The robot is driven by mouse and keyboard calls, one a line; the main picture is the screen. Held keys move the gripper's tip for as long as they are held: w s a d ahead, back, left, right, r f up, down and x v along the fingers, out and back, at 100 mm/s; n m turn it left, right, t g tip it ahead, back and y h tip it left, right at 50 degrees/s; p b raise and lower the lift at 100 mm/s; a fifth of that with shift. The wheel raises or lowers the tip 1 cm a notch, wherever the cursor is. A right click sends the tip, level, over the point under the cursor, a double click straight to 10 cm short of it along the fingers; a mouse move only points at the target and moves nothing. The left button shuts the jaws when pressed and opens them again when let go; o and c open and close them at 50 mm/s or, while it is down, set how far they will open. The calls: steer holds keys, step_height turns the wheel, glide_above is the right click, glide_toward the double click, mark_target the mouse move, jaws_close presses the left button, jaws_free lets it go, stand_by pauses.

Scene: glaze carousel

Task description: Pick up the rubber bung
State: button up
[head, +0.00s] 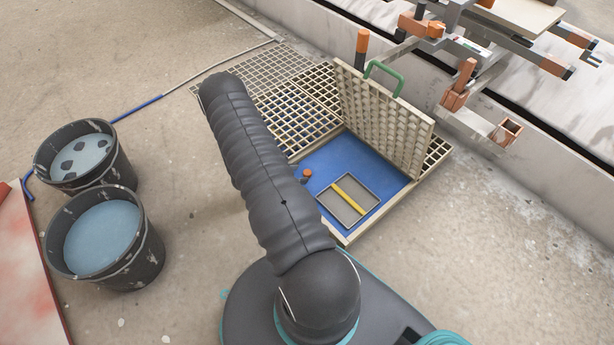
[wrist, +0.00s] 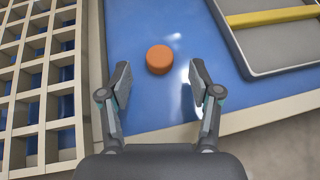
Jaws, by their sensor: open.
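The rubber bung, a small orange round plug (wrist: 159,60), sits on the blue floor of a shallow pit in the wrist view. It also shows in the head view (head: 306,173), just right of my arm. My gripper (wrist: 160,80) is open and empty, one finger on each side of the near part of the bung's line. The bung lies just beyond the fingertips, roughly midway between them, with no visible contact. In the head view my gripper is hidden behind my arm.
A grey tray with a yellow bar (head: 348,198) lies right of the bung. A pale lattice panel with a green handle (head: 385,135) stands raised at the pit's far side. Lattice grating (wrist: 38,75) borders the left. Two dark buckets (head: 105,235) stand at the left.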

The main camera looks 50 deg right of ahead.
mark_target(307, 175)
steer(key=shift+x, duration=1.3)
steer(key=shift+r, duration=0.1)
jaws_close()
steer(key=shift+r, duration=0.1)
